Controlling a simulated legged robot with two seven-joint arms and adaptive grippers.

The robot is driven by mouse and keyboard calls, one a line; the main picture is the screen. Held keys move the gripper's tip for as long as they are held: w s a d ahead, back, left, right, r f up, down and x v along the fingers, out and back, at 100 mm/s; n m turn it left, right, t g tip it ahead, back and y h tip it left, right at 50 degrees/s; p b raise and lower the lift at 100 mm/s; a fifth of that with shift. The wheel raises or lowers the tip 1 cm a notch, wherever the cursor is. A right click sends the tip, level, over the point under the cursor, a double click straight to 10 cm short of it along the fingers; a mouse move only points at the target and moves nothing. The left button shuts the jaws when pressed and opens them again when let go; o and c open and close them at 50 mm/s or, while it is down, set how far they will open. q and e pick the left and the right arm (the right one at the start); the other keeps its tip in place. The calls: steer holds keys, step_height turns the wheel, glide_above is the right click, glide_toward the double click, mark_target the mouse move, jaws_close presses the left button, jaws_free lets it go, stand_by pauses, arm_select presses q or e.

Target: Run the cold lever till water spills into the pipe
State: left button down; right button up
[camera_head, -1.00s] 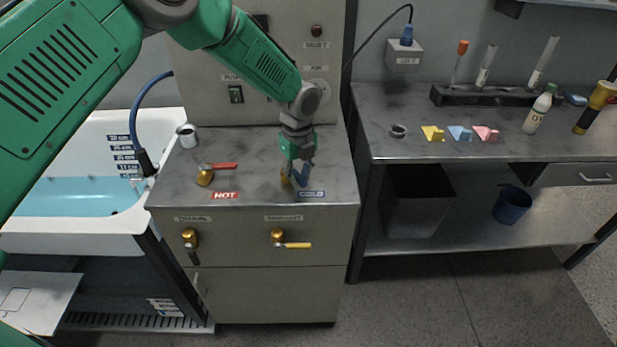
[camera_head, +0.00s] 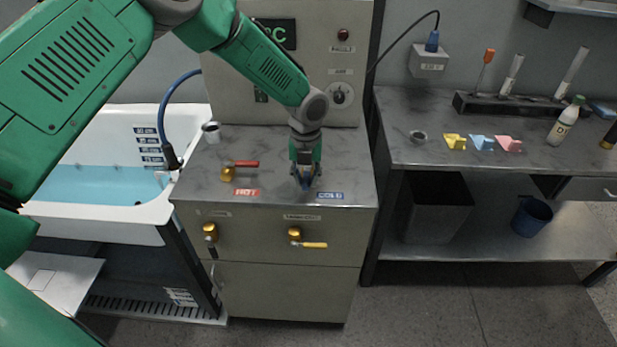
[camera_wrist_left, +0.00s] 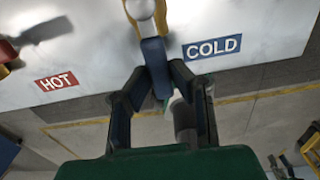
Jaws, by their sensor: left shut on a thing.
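The cold lever (camera_wrist_left: 155,62) is blue and sits on a brass valve beside the COLD label (camera_head: 330,195) on the cabinet top. My left gripper (camera_head: 304,184) is over this valve and shut on the blue lever; it also shows in the left wrist view (camera_wrist_left: 160,92). The lever points toward the gripper there. The red hot lever (camera_head: 245,164) on its brass valve stands to the left, near the HOT label (camera_head: 245,192). The blue hose (camera_head: 163,115) arches over the tub, its dark end at the tub's rim. My right gripper is not in view.
The bathtub (camera_head: 150,222) holds blue water at left. A grey metal cup (camera_head: 211,132) stands at the cabinet's back left. A side table (camera_head: 395,150) with coloured blocks is at right.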

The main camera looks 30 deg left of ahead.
mark_target(306, 179)
arm_select(q)
steer(key=shift+w+a+r, duration=0.1)
steer(key=shift+w+r, duration=0.05)
steer(key=shift+w, duration=0.05)
steer(key=c, duration=1.6)
jaws_free()
steer(key=shift+o, duration=0.8)
step_height(306, 179, up, 12)
steer(key=shift+f, duration=0.2)
